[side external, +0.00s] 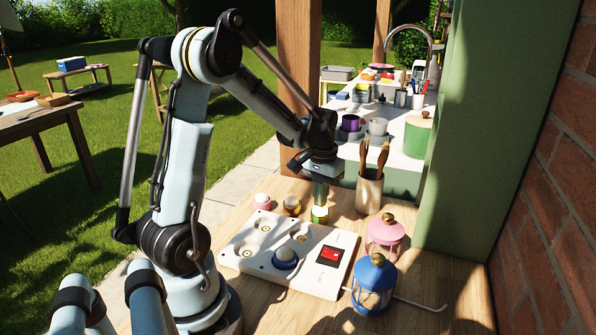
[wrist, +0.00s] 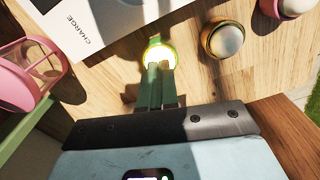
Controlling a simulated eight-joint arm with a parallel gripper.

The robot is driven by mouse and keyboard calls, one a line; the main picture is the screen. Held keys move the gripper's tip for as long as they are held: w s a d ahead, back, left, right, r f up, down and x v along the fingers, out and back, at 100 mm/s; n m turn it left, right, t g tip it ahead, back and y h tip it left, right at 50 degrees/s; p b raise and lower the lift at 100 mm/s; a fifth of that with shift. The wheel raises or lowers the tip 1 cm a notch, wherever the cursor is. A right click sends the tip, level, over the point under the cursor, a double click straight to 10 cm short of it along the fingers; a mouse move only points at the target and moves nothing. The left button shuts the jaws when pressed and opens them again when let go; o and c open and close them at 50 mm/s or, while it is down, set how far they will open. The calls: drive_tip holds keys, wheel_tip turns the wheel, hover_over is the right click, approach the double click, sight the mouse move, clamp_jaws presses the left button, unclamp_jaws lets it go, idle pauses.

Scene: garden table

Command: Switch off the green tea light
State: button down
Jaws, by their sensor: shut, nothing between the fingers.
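The green tea light (side external: 319,215) stands on the wooden table behind the white charging tray. In the wrist view the green tea light (wrist: 158,54) has a bright yellow-white top that looks lit. My gripper (side external: 320,202) points down right above it, with its fingers shut and empty. In the wrist view the closed fingertips of my gripper (wrist: 159,68) overlap the near edge of the tea light. Whether they touch it I cannot tell. The fingers hide part of its near side.
A gold tea light (side external: 291,205) and a pink one (side external: 262,201) stand to the left. A blue tea light (side external: 286,258) sits in the charging tray (side external: 313,279). A utensil pot (side external: 369,192), a pink lantern (side external: 385,236) and a blue lantern (side external: 375,284) stand to the right.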

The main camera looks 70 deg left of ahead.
drive_tip(key=shift+f, duration=0.25)
wheel_tip(320, 180, up, 8)
idle(1.0)
drive_tip(key=shift+d, duration=0.15)
drive_tip(key=s+d+r+m+t, duration=0.1)
drive_tip(key=s+d+m+t, duration=0.1)
drive_tip(key=d, duration=0.7)
drive_tip(key=s+d+m+t, duration=0.2)
drive_tip(key=d+m+t, duration=0.2)
drive_tip(key=d, duration=0.6)
drive_tip(key=shift+s+d+r+t, duration=0.15)
drive_tip(key=shift+r+t, duration=0.2)
drive_tip(key=shift+t, duration=0.25)
